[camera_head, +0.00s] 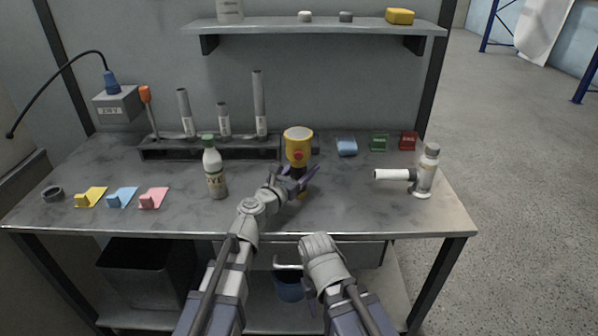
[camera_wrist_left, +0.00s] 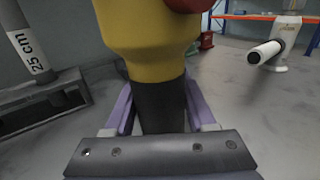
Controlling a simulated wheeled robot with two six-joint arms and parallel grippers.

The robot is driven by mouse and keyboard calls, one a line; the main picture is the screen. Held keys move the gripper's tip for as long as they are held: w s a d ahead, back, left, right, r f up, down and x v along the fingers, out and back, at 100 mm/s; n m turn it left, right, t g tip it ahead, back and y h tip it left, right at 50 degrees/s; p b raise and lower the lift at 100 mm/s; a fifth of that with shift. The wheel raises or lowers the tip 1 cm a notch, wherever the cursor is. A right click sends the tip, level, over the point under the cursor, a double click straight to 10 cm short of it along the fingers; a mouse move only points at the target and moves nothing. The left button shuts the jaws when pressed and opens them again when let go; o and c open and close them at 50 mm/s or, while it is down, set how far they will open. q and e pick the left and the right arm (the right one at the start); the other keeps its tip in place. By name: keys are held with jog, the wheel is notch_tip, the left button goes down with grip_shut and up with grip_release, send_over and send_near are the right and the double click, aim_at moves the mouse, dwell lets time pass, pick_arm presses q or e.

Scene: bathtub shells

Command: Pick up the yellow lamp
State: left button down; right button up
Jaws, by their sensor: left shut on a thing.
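The yellow lamp (camera_head: 298,143) stands out above my left gripper (camera_head: 300,184) in the head view, over the middle of the metal table. It has a yellow body with a red part on its front. In the left wrist view the yellow lamp (camera_wrist_left: 147,50) fills the upper middle, and its dark lower part sits between the purple fingers of my left gripper (camera_wrist_left: 160,108). The gripper is shut on this dark part. The lamp looks upright. I cannot tell whether its base touches the table.
A rack (camera_head: 210,153) with several tubes is behind. Blue, green and red blocks (camera_head: 378,142) lie at the back right. The shelf (camera_head: 320,27) hangs above.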

aim_at(305, 136)
pick_arm(q)
notch_tip(305, 136, up, 10)
jog(key=p, duration=1)
pick_arm(e)
notch_tip(305, 136, up, 10)
pick_arm(q)
jog(key=shift+f, duration=0.2)
pick_arm(e)
jog(key=shift+f, duration=0.2)
pick_arm(q)
jog(key=shift+f+b, duration=4.55)
jog(key=shift+b, duration=0.2)
pick_arm(e)
notch_tip(305, 136, down, 9)
pick_arm(q)
jog(key=shift+f, duration=0.3)
pick_arm(e)
jog(key=shift+f, duration=0.3)
grip_shut()
